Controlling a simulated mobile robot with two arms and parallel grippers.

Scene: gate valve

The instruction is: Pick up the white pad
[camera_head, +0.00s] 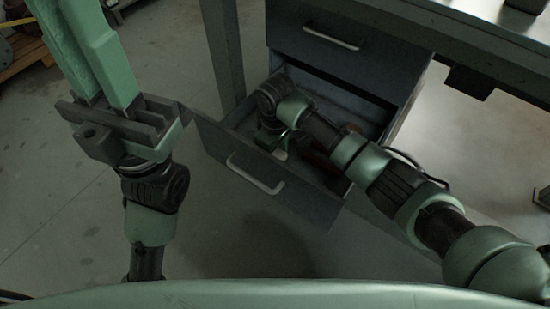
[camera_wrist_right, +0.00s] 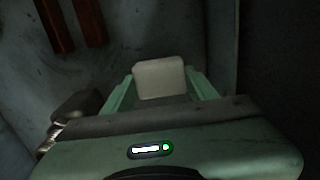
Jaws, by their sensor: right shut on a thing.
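The white pad (camera_wrist_right: 160,78) sits between the two green fingers of my right gripper (camera_wrist_right: 162,88) in the right wrist view. The gripper is shut on it. My left gripper (camera_head: 88,40) is raised at the upper left, away from the drawer. Its green fingers run up out of the picture, so its tips are hidden.
The open drawer (camera_head: 255,185) juts out of a grey workbench cabinet, with a closed drawer (camera_head: 325,38) above it. Dark reddish bars (camera_wrist_right: 72,22) lie in the drawer. A bench leg (camera_head: 223,50) stands close to its left side.

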